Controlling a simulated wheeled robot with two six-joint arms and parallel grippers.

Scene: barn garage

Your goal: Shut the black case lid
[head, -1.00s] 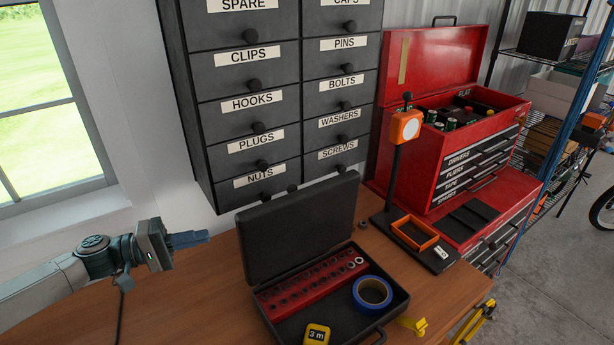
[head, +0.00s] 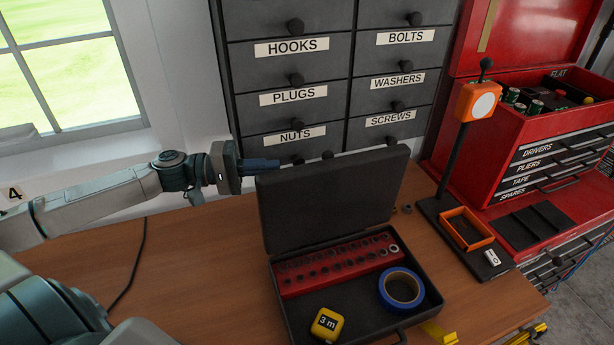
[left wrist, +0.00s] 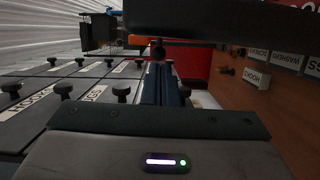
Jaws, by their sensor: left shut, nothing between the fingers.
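The black case (head: 350,310) lies open on the wooden bench, with its lid (head: 330,203) standing up and leaning slightly back toward the drawers. Inside are a red socket rack (head: 325,275), a blue tape roll (head: 401,288) and a yellow tape measure (head: 327,324). My left gripper (head: 262,166) is shut and empty at the lid's upper left corner, level with its top edge. I cannot tell whether it touches the lid. My right gripper is not in view.
A black drawer cabinet (head: 342,70) hangs close behind the lid. A stand with an orange head (head: 478,102) and a red toolbox (head: 545,150) are at the right. The bench left of the case (head: 200,270) is mostly clear, with a dark cable on it.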

